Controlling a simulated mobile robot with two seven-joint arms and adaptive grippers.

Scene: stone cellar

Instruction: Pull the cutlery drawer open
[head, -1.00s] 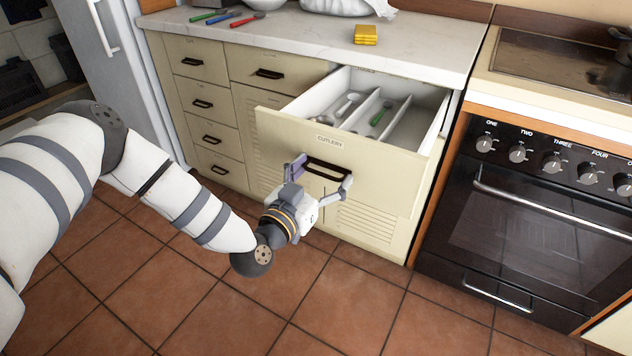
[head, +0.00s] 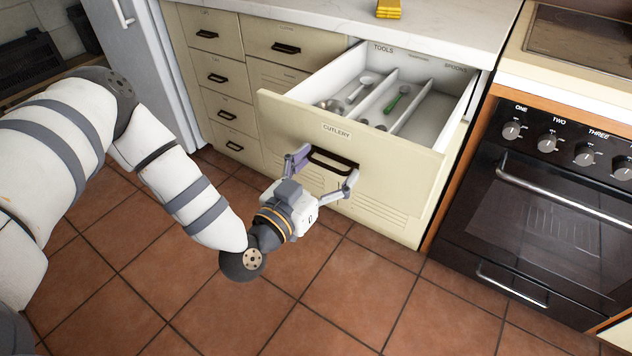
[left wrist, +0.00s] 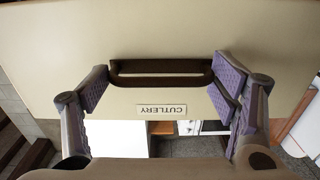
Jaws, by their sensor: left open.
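The cutlery drawer (head: 395,165) stands pulled out from the cream cabinet, its label reading CUTLERY. Its inside is white with dividers, and a green-handled utensil (head: 396,103) and a few metal ones lie in it. Its dark handle (head: 333,161) is on the front panel and also shows in the left wrist view (left wrist: 160,81). My left gripper (head: 322,172) is open at the handle, with one finger near each end of it. In the left wrist view the fingers (left wrist: 160,88) are spread wide around the handle; I cannot tell whether they touch it. My right gripper is not in view.
A black oven (head: 550,220) stands to the right of the cabinet. Smaller closed drawers (head: 225,110) are at the left, beside a white fridge (head: 145,60). Yellow sponges (head: 389,9) lie on the worktop. The tiled floor in front is clear.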

